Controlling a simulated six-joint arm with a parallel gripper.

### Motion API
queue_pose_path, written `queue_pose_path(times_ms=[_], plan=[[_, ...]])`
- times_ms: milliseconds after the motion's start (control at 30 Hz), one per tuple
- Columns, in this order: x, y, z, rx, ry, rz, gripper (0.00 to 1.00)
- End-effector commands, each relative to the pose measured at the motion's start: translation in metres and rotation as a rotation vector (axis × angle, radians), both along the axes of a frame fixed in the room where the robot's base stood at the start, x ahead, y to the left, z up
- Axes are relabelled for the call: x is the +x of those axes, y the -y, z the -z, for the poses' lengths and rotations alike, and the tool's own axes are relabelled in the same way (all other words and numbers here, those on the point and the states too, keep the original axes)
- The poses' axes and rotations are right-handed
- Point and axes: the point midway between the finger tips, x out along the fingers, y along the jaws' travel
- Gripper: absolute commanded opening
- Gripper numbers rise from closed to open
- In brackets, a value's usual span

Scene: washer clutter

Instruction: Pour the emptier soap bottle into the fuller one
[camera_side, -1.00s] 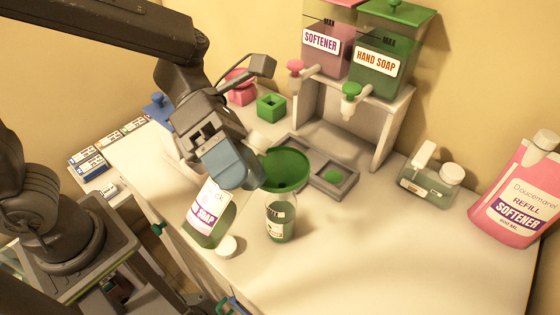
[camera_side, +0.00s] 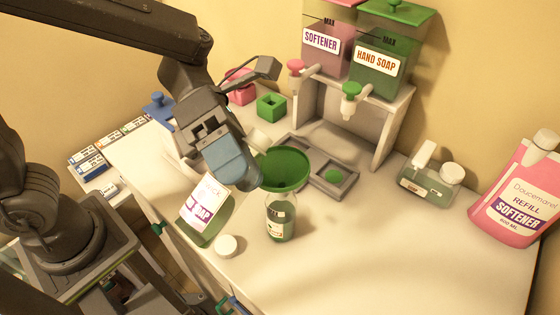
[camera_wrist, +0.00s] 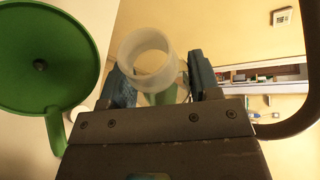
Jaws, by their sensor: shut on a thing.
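My gripper (camera_side: 240,176) is shut on a clear soap bottle (camera_side: 197,234) with a white and purple label and some green liquid low in it. The bottle is tilted, its base toward the lower left. Its open, whitish neck (camera_wrist: 148,62) stands up between my fingers in the wrist view. Just right of my gripper, a green funnel (camera_side: 283,172) sits over the mouth of a second bottle (camera_side: 281,224), which stands upright and holds green liquid. The funnel also shows at the left in the wrist view (camera_wrist: 40,55), apart from the held neck.
A white cap (camera_side: 226,246) lies between the bottles, near the table's front edge. Behind are a grey tray (camera_side: 335,186) and the stand with softener and hand soap dispensers (camera_side: 377,68). The front right table is clear.

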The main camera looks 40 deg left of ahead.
Motion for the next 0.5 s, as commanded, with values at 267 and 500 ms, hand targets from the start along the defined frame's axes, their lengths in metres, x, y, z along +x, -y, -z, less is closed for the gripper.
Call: queue_pose_path(times_ms=[267,500], plan=[[-0.0004,0.0,-0.0024,0.0,-0.039,0.0,0.32],[-0.0005,0.0,-0.0013,0.001,-0.072,-0.001,0.32]])
